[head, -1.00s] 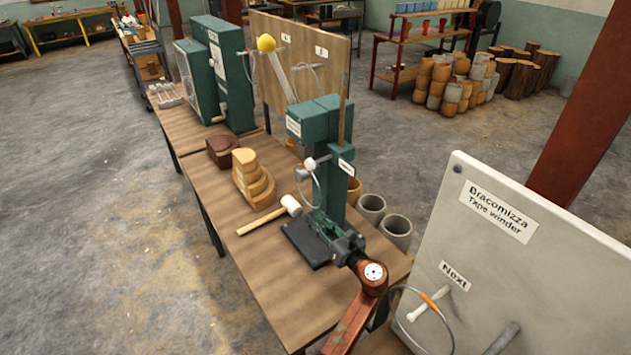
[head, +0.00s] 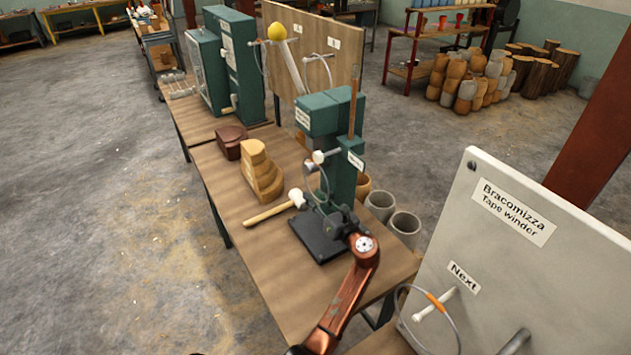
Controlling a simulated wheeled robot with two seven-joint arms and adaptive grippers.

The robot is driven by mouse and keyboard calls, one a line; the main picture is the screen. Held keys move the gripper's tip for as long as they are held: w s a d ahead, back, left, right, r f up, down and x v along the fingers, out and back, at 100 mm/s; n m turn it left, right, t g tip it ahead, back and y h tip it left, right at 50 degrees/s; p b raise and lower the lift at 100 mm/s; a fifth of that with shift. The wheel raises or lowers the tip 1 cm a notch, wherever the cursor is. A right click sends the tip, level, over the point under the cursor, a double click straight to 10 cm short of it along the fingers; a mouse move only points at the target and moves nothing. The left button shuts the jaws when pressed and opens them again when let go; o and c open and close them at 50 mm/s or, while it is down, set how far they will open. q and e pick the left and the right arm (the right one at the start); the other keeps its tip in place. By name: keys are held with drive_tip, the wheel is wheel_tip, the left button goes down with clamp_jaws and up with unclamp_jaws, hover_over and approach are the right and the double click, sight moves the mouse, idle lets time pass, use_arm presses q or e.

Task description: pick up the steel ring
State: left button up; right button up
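A thin steel ring (head: 325,181) hangs from a white-tipped peg on the green press (head: 343,183). A second thin ring with an orange section (head: 436,298) hangs on a peg under the "Next" label on the tape winder panel; which ring is the task's is not marked. My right gripper is not in view.
A mallet (head: 270,211), stepped wooden blocks (head: 260,175) and a brown block (head: 230,142) lie on the bench (head: 270,272). The tape winder panel (head: 530,240) rises at right. Floor at left is clear.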

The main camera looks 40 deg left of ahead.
use_arm(q)
clamp_jaws()
idle(0.7)
